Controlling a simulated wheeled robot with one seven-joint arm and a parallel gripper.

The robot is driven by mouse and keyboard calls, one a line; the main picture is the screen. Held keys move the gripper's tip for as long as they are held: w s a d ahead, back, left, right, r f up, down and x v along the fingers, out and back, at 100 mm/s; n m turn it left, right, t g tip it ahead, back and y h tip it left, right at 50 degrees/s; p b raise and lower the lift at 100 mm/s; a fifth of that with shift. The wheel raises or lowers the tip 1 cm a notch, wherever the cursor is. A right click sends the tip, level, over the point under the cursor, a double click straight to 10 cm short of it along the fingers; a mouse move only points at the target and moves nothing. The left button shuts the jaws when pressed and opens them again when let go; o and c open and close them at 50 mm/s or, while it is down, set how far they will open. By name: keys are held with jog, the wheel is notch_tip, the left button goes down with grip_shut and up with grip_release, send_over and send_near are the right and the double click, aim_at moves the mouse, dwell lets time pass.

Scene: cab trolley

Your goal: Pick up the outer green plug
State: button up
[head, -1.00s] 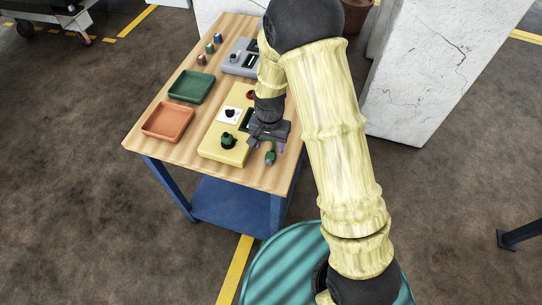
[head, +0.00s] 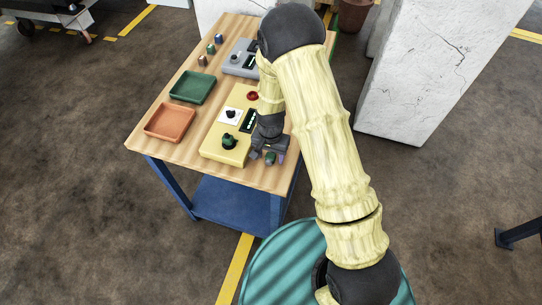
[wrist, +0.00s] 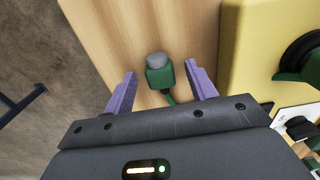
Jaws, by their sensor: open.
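The green plug (wrist: 160,75) has a grey end and a green cable. It lies on the wooden table top beside the yellow box, and in the head view its end (head: 270,158) shows just below my gripper. My gripper (wrist: 160,82) is open, with one purple finger on each side of the plug and a gap on both sides. Whether the fingers are at the plug's height I cannot tell. In the head view my gripper (head: 270,156) is over the table's right front part.
The yellow box (head: 222,154) with a green-based black knob (head: 229,141) stands close to my gripper. A green tray (head: 192,88), an orange tray (head: 169,122) and a grey box (head: 240,58) are farther off. The table's edge (wrist: 95,45) is near the plug.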

aim_at(270, 156)
dwell(0.5)
jog(key=shift+s+a, duration=0.1)
jog(key=shift+s, duration=0.05)
grip_shut()
jog(key=shift+r, duration=0.25)
notch_tip(270, 156, up, 10)
jog(key=b, duration=0.2)
jog(key=shift+f, duration=0.25)
